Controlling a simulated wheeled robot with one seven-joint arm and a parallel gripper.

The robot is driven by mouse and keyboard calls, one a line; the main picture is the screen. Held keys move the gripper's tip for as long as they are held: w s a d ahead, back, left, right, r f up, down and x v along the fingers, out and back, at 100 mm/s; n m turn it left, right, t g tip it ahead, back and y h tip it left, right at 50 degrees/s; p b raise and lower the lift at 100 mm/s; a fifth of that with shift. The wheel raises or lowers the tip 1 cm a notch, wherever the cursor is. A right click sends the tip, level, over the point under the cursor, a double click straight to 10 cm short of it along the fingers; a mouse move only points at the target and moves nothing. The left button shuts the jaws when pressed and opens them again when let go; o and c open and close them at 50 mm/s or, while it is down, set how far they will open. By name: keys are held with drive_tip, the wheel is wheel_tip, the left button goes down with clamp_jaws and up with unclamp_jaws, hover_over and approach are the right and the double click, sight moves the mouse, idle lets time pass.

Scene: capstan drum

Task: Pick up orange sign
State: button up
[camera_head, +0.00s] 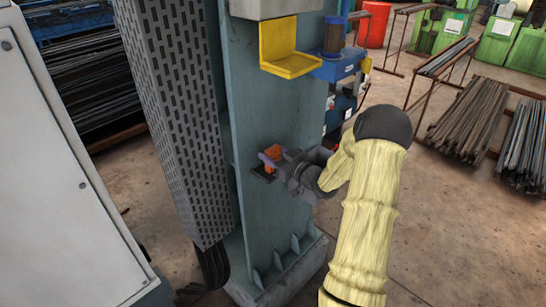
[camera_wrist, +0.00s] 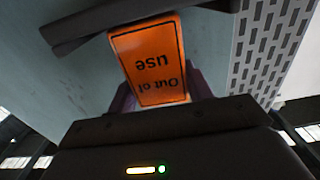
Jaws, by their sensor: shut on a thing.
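The orange sign (camera_wrist: 148,62) has a black border and reads "Out of use", upside down in the wrist view. In the head view the orange sign (camera_head: 274,152) is small, against the front of the grey-green machine column (camera_head: 271,110). My gripper (camera_head: 269,159) is at the sign, its jaws shut on it. In the wrist view my gripper (camera_wrist: 163,94) shows purplish fingers on both sides of the sign's near end. A dark ledge (camera_head: 262,174) sits just below the sign; I cannot tell whether they touch.
A yellow bracket (camera_head: 290,64) and a blue unit (camera_head: 338,66) stick out above the gripper. A perforated panel (camera_head: 180,110) stands left of the column. A grey cabinet (camera_head: 50,180) is at far left. Open floor (camera_head: 440,220) lies right of my arm.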

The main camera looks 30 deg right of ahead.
wheel_tip(320, 180, up, 10)
drive_tip(key=shift+f+b, duration=0.1)
drive_tip(key=shift+b, duration=0.95)
